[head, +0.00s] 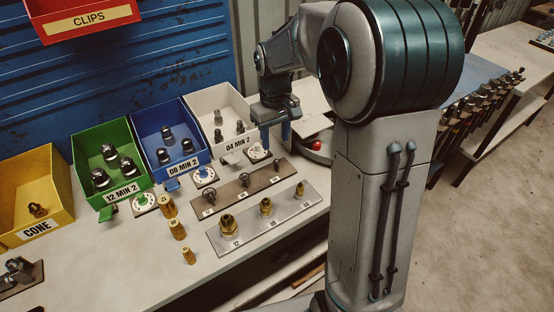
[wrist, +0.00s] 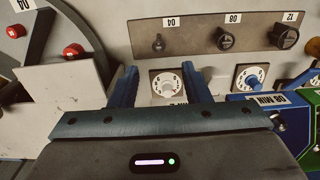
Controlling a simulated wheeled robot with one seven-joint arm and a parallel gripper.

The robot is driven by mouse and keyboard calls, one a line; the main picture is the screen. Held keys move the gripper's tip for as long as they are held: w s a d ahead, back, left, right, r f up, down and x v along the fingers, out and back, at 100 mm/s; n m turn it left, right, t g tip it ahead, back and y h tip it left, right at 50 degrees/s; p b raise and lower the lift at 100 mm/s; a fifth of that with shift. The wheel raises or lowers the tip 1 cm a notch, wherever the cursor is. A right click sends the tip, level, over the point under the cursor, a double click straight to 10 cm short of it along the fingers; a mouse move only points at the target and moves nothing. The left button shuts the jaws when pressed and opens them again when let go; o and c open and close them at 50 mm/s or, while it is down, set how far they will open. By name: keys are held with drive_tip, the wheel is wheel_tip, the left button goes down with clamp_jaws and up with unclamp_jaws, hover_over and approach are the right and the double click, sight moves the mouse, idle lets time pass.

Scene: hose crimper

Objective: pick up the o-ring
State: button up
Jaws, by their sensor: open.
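No loose o-ring stands out clearly. A white square card with a round dial-like face and a pale centre (wrist: 167,84) lies on the bench between my fingers in the wrist view, and it may carry the ring. In the head view this card (head: 257,153) lies in front of the white bin, just below my fingers. My gripper (head: 275,143) points down over it, open and empty. In the wrist view its blue fingers (wrist: 159,72) stand apart on either side of the card.
A dark plate (head: 228,196) with several small fittings lies close by, and a pale plate (head: 222,240) with brass fittings is nearer. White (head: 236,144), blue (head: 190,166) and green (head: 128,188) bins line the back. A round machine with red knobs (wrist: 73,51) stands beside my gripper.

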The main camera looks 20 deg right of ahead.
sight(277, 160)
drive_tip(key=shift+s+d+f+p, duration=0.1)
drive_tip(key=shift+f+p, duration=0.1)
drive_tip(key=shift+f, duration=1.45)
drive_tip(key=shift+s+f+p, duration=0.1)
drive_tip(key=shift+f+p, duration=0.1)
drive_tip(key=shift+f, duration=1.4)
drive_tip(key=shift+f, duration=0.25)
clamp_jaws()
